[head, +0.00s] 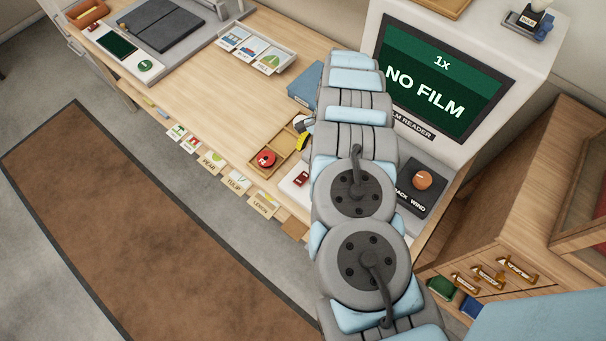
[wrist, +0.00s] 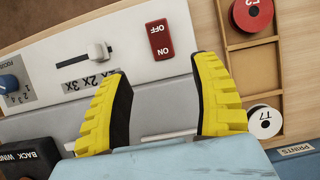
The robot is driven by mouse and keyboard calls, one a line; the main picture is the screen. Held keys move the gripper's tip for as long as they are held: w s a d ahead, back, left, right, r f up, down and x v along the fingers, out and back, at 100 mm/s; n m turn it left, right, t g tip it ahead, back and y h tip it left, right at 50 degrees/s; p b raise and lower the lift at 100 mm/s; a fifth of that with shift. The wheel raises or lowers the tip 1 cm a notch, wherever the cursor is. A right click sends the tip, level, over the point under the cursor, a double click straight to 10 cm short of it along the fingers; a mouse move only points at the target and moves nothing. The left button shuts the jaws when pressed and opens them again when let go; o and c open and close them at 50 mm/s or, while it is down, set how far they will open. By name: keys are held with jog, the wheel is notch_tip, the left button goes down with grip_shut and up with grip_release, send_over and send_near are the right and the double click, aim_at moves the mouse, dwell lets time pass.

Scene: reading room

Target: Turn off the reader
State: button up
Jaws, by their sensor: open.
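The film reader (head: 470,126) is a white machine at the right, its green screen (head: 437,82) lit with "1x" and "NO FILM". Its red rocker switch (wrist: 160,40), marked ON and OFF, sits on the white front panel (wrist: 130,47) in the wrist view. The switch also shows in the head view (head: 301,179), left of my arm. My gripper (wrist: 163,66) is open and empty, its yellow fingers on either side below the switch in the wrist picture. Contact with the panel cannot be told. In the head view my arm hides most of the gripper.
A slider (wrist: 97,52) and a blue focus knob (wrist: 9,84) lie left of the switch in the wrist view. A wooden tray (wrist: 253,60) with a red reel (wrist: 254,14) and a white reel (wrist: 265,121) lies right.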

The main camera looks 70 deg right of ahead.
aim_at(302, 178)
jog(key=x, duration=1)
jog(key=shift+a+f+p, duration=0.1)
jog(key=shift+f+p, duration=0.2)
jog(key=shift+f, duration=0.05)
jog(key=shift+c, duration=0.3)
grip_shut()
